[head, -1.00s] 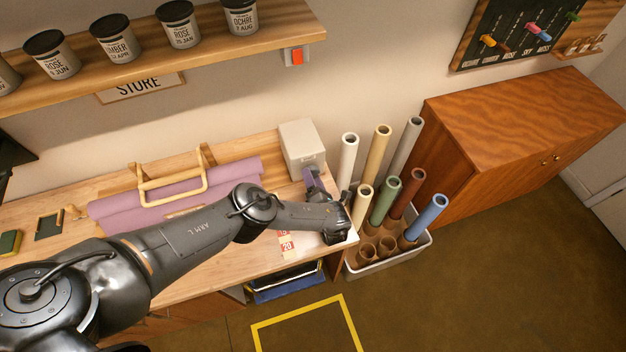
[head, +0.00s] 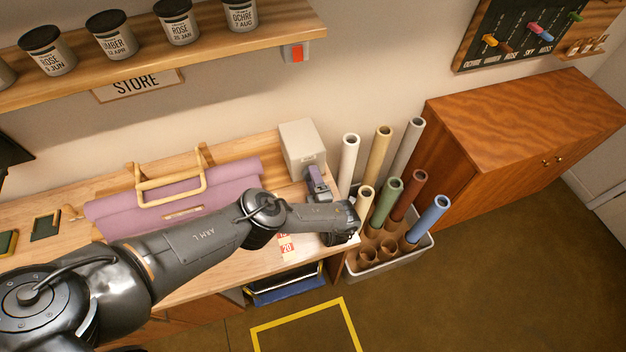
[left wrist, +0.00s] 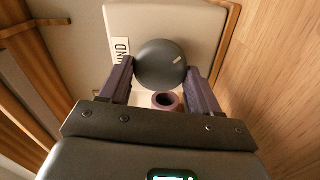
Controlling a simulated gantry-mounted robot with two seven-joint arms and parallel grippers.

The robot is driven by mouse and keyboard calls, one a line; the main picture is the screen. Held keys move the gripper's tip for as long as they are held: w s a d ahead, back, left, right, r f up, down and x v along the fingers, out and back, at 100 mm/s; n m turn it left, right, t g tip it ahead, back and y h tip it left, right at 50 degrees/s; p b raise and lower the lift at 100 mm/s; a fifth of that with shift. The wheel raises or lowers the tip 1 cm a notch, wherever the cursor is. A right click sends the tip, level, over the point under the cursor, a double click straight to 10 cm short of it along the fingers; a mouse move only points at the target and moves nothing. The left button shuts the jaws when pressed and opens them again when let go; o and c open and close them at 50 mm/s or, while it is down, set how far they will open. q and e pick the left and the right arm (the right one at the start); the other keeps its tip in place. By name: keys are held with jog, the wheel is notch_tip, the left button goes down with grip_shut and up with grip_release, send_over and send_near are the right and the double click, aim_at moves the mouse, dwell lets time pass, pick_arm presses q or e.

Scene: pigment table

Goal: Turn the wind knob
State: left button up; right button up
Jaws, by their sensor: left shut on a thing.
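The wind knob (left wrist: 162,66) is a round dark grey knob with a short pale mark toward its upper right in the left wrist view. It sits on the front of a pale box (left wrist: 185,22), which stands at the bench's right end in the head view (head: 301,146). A white label partly showing dark letters lies left of the knob. My left gripper (left wrist: 162,72) has its two purple-grey fingers on either side of the knob and is shut on it. In the head view my left gripper (head: 317,183) is at the box's front, and the knob is hidden. My right gripper is not in view.
A purple ring-shaped end (left wrist: 166,101) shows below the knob. A bin (head: 392,262) of coloured tubes stands right of the bench. A purple roll with a wooden handle (head: 170,185) lies left of the box. Labelled jars stand on the shelf (head: 240,52) above.

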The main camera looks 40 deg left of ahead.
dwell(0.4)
pick_arm(q)
jog(key=o, duration=1)
jog(key=shift+o, duration=0.2)
jog(key=shift+d, duration=0.1)
jog(key=p+v, duration=0.2)
jog(key=v, duration=0.8)
jog(key=shift+s+d+p, duration=0.25)
jog(key=shift+p, duration=0.1)
